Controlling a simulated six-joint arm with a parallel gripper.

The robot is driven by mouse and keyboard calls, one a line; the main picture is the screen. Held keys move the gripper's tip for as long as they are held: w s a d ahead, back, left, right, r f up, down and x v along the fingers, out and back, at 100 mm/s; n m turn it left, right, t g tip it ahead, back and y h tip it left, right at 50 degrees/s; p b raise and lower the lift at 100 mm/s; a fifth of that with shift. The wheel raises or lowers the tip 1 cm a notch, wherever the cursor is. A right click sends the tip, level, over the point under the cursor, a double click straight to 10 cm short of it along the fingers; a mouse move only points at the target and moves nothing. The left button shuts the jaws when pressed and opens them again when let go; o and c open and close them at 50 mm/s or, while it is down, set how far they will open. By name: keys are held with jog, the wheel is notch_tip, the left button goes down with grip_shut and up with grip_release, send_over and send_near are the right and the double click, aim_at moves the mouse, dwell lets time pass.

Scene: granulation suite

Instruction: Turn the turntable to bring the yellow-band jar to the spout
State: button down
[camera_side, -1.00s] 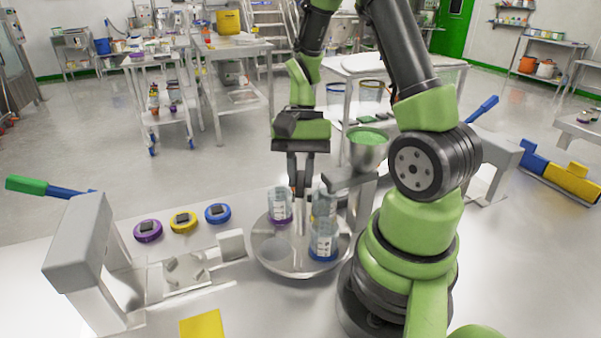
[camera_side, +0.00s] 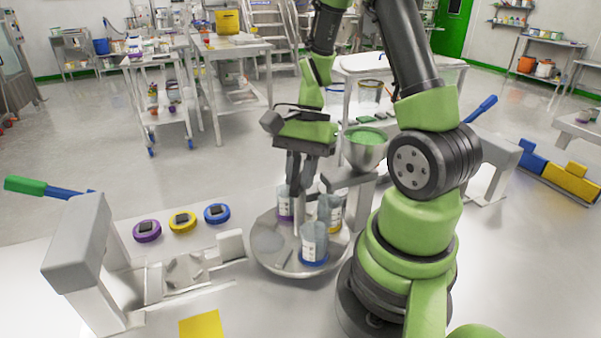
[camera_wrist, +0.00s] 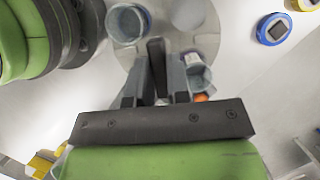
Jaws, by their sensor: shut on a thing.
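The round grey turntable (camera_side: 268,243) stands on the bench and carries three clear jars. The yellow-band jar (camera_side: 334,213) is at its right, just below and beside the spout (camera_side: 340,182) under the hopper (camera_side: 366,153). The blue-band jar (camera_side: 313,243) is at the front; the purple-band jar (camera_side: 285,204) is at the back left. My gripper (camera_side: 299,198) points down over the turntable's middle. It is shut on what looks like the upright central post (camera_side: 299,213); the fingers partly hide the grip. The fingers also show in the wrist view (camera_wrist: 157,98), between two jars.
Purple (camera_side: 147,230), yellow (camera_side: 183,222) and blue (camera_side: 217,213) lids lie left of the turntable. A grey press-like stand (camera_side: 78,245) with a green-and-blue handle is at the far left. A yellow square (camera_side: 201,324) lies at the front. My arm's base is close at the right.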

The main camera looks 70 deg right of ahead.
dwell(0.4)
jog(key=c, duration=1.1)
grip_release()
jog(key=v, duration=1)
jog(key=s+a+r+n+t, duration=0.1)
jog(key=a+r+n+t, duration=0.1)
jog(key=a+n, duration=0.2)
jog(key=s+a+r+n+t+h, duration=0.1)
jog(key=s+a+r+n+t, duration=0.1)
jog(key=a+n, duration=0.3)
jog(key=s+a+r+n+t+h, duration=0.1)
jog(key=a+r+n+t, duration=0.2)
jog(key=a+r+n, duration=0.1)
jog(key=shift+s+a+n, duration=0.2)
jog(key=shift+a+n, duration=0.3)
jog(key=shift+a, duration=0.15)
